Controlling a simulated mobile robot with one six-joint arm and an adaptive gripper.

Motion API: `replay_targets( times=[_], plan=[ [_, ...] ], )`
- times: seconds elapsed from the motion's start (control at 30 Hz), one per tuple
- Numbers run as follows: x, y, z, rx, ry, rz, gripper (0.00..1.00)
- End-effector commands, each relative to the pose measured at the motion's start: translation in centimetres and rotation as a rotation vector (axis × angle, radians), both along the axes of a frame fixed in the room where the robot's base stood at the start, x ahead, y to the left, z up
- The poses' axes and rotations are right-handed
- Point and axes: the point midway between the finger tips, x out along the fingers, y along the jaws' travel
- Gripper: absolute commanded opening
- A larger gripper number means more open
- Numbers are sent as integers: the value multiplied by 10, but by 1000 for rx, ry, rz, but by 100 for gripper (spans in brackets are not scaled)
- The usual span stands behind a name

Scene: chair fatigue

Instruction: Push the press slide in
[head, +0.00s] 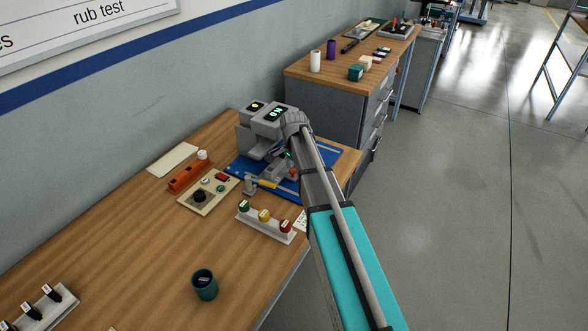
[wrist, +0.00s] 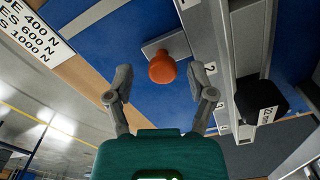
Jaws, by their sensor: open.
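The grey press (head: 262,127) stands on a blue base plate (head: 238,166) on the wooden bench, with a lit green display and a yellow light on top. In the wrist view a round orange knob (wrist: 162,66) sits on a grey plate (wrist: 157,45), which looks like the press slide's handle end. My gripper (wrist: 162,84) is open, one finger on each side of the knob, with visible gaps in this view. I cannot tell the depth between the fingertips and the knob. In the head view my arm hides part of the press and slide.
A white rack (head: 265,224) with green, yellow and red knobs stands in front of the press. A control box (head: 208,190) and orange block (head: 189,176) lie left. A teal cup (head: 204,284) stands near the front edge. A black numbered block (wrist: 260,103) sits right in the wrist view.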

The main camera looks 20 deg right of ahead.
Motion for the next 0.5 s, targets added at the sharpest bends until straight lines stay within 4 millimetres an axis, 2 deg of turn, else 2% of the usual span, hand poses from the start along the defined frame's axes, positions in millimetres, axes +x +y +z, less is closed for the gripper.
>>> replay_targets(
  times=[0.27,0.5],
  plan=[
    [1,-8,21,51,8,-54,70],
    [2,-26,63,168,31,-177,70]
  ],
)
